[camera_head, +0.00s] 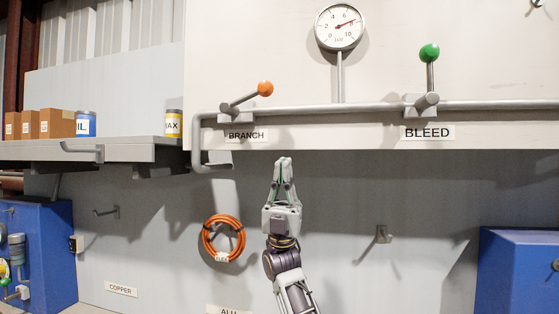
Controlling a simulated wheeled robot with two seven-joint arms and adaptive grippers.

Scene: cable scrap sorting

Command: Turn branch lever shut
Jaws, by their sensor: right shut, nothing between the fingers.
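The branch lever (246,97) has an orange ball knob and sits on the grey pipe above the BRANCH label (246,135). Its arm points to the right and slightly up, close to the line of the pipe. My right gripper (284,162) points up below the panel's lower edge, to the right of the BRANCH label and below the lever. It is shut and empty, apart from the lever. My left gripper is not in view.
The bleed lever (429,68) with a green knob stands upright above the BLEED label (427,132). A round gauge (339,27) rises from the pipe (330,108). An orange cable coil (223,238) hangs on the wall to the left of my right arm. A shelf (75,151) holds boxes and cans.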

